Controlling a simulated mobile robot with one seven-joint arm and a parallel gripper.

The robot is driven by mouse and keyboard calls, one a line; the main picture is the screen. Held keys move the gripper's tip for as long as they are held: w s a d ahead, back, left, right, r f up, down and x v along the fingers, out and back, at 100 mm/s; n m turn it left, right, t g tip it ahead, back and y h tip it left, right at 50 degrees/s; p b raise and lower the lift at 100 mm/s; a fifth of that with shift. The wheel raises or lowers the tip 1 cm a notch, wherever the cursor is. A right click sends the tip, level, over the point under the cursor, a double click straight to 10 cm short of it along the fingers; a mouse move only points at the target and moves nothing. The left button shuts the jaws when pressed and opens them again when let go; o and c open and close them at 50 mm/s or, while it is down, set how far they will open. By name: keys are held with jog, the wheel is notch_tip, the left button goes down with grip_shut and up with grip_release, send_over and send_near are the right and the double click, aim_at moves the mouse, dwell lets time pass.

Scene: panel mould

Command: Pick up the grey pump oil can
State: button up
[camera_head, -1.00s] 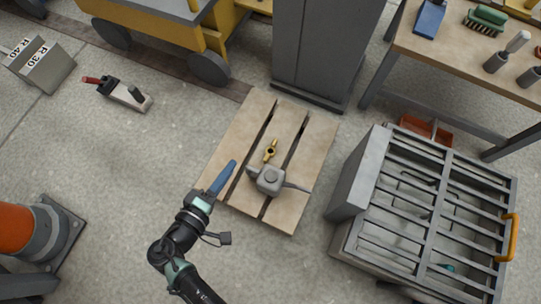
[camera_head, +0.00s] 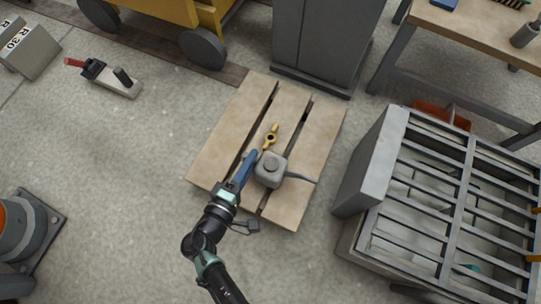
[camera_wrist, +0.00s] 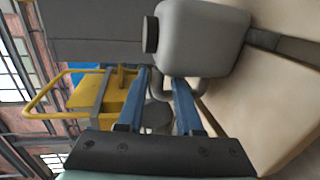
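The grey pump oil can (camera_head: 271,171) stands on the wooden pallet (camera_head: 222,145). It has a boxy body, a round cap and a thin dark spout pointing right. In the wrist view its body (camera_wrist: 212,42) fills the upper middle, turned sideways, with a grey handle close to the fingertips. My gripper (camera_head: 252,157) is at the can's left side. Its blue fingers (camera_wrist: 161,75) are apart in the wrist view. I cannot tell whether they touch the handle or whether part of it lies between them.
A brass fitting (camera_head: 270,138) lies on the pallet just behind the can. A barred grey crate (camera_head: 371,165) stands to the right, and a grey cabinet (camera_head: 322,40) behind. A workbench (camera_head: 468,30) is at the back right.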

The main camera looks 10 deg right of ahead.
jog(key=b+x, duration=0.3)
jog(key=x, duration=0.1)
jog(key=shift+w+d+f, duration=0.1)
jog(key=shift+w+d, duration=0.2)
jog(key=shift+w, duration=0.05)
jog(key=shift+c, duration=0.2)
grip_shut()
dwell(1.0)
